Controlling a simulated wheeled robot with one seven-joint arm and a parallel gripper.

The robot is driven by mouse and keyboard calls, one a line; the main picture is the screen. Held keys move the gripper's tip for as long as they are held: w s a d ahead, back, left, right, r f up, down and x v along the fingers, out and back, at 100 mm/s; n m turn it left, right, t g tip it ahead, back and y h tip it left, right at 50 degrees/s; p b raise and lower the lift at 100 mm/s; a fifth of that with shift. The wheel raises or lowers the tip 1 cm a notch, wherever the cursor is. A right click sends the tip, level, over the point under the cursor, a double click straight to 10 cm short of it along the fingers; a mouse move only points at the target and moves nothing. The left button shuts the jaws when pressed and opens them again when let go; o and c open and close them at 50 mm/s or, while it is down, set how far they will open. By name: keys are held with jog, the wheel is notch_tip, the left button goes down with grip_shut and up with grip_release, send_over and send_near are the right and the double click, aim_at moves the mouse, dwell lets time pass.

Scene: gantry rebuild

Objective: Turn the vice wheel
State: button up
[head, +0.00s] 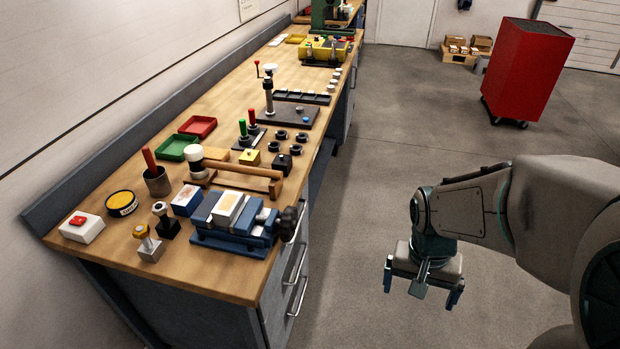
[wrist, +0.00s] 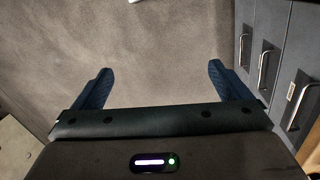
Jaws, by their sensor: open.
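The blue vice (head: 233,226) sits at the near right corner of the workbench, with a pale block between its jaws. Its dark vice wheel (head: 288,222) is on the vice's right end, at the bench's front edge. My gripper (head: 422,294) hangs to the right of the bench, pointing down over the floor, well apart from the wheel. The wrist view shows my gripper (wrist: 159,88) open, its two dark blue fingers wide apart with only floor between them. The vice and its wheel are not in the wrist view.
The workbench (head: 215,280) holds a red button box (head: 82,227), a yellow round tin (head: 122,203), a wooden-handled tool (head: 240,177) and trays. Drawers (wrist: 266,60) with handles face the aisle. A red cabinet (head: 525,70) stands at the back right. The floor between is clear.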

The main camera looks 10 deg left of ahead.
aim_at(294, 226)
jog(key=a+f+m+g+y+b, duration=0.1)
jog(key=a+f+m+g, duration=0.15)
jog(key=f, duration=0.45)
jog(key=a+f+m+g+y+b, duration=0.1)
jog(key=a+f+y, duration=0.15)
jog(key=f, duration=0.45)
jog(key=w+a+f+m+g+y+b, duration=0.1)
jog(key=a+f+m+y, duration=0.25)
jog(key=a, duration=0.55)
jog(key=w+a+r+m+t+y+b, duration=0.1)
jog(key=w+a+r+m+t+y, duration=0.1)
jog(key=w+a+r+m+y, duration=0.35)
jog(key=w+d+r+m+t+y+b, duration=0.1)
jog(key=w+d+r+m+t+y, duration=0.4)
jog(key=w+r+y, duration=0.25)
jog(key=shift+n+g+h, duration=0.25)
jog(key=shift+h, duration=0.25)
jog(key=a, duration=0.4)
jog(key=w+a+p, duration=0.1)
jog(key=a, duration=0.3)
jog(key=a+p, duration=0.1)
jog(key=a, duration=0.4)
jog(key=shift+w+r, duration=0.15)
jog(key=shift+r, duration=0.2)
jog(key=c, duration=1)
